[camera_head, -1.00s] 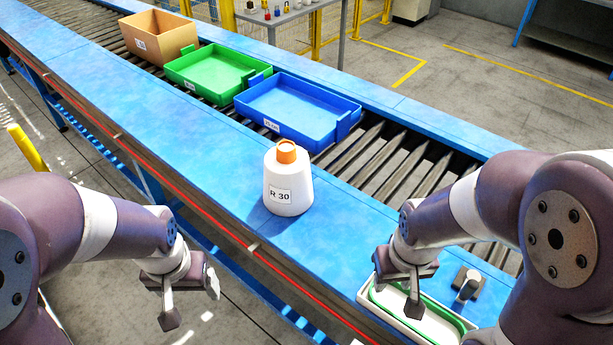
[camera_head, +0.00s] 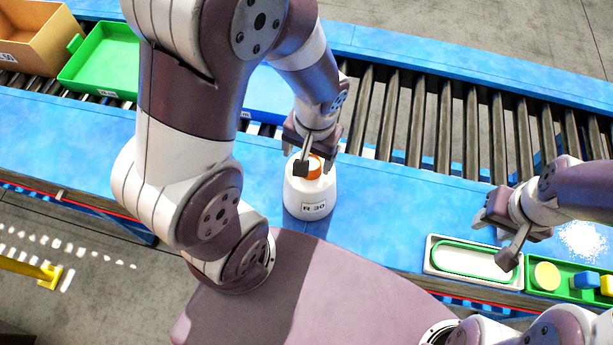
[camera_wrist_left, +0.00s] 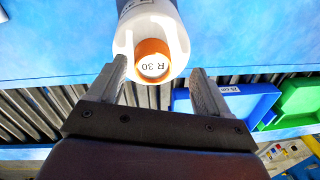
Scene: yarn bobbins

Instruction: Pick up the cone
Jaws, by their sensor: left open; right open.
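The cone (camera_head: 311,197) is a white bobbin with an orange top and an "R 30" label. It stands upright on the blue conveyor edge in front of the rollers. My left gripper (camera_head: 315,166) is open at its orange top, with its fingers partly covering it. In the left wrist view, the cone's orange top (camera_wrist_left: 152,62) shows between the open fingers of the left gripper (camera_wrist_left: 162,78); contact cannot be told. My right gripper (camera_head: 494,238) is open and empty, above a white tray to the right, well apart from the cone.
The white tray with a green rim (camera_head: 436,258) lies at the right, beside a green tray (camera_head: 538,287) with yellow and blue pieces. A blue tray (camera_head: 262,98), a green tray (camera_head: 98,72) and a brown box (camera_head: 42,22) stand on the rollers behind. Blue surface left of the cone is clear.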

